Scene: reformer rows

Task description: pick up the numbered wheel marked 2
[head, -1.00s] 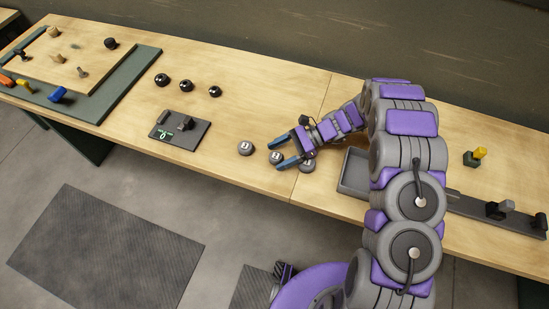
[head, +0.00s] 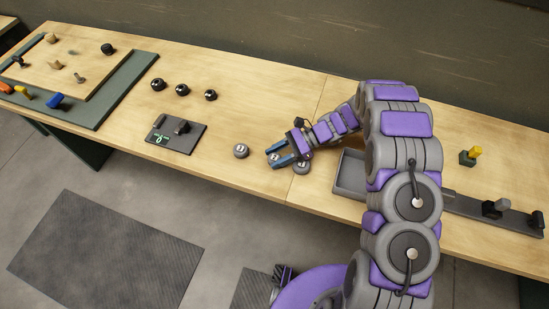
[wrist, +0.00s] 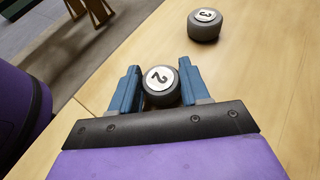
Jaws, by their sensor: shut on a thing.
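The numbered wheel marked 2 (wrist: 160,84) is a small dark grey wheel with a white top disc, sitting between my blue fingers in the wrist view. My gripper (head: 277,157) is shut on it at the table's front part; in the wrist view my gripper (wrist: 158,85) has one finger on each side of the wheel. In the head view the wheel (head: 274,158) is partly hidden by the fingers. The wheel marked 3 (wrist: 204,25) stands apart from the grip; in the head view it (head: 241,151) is left of my gripper. Another grey wheel (head: 302,168) is close to my gripper's right.
A grey tray (head: 347,182) lies right of my gripper. A dark plate with a small lever (head: 166,137) and several black knobs (head: 182,90) are to the left. A yellow-topped block (head: 470,156) stands at the right. The table's front edge is near.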

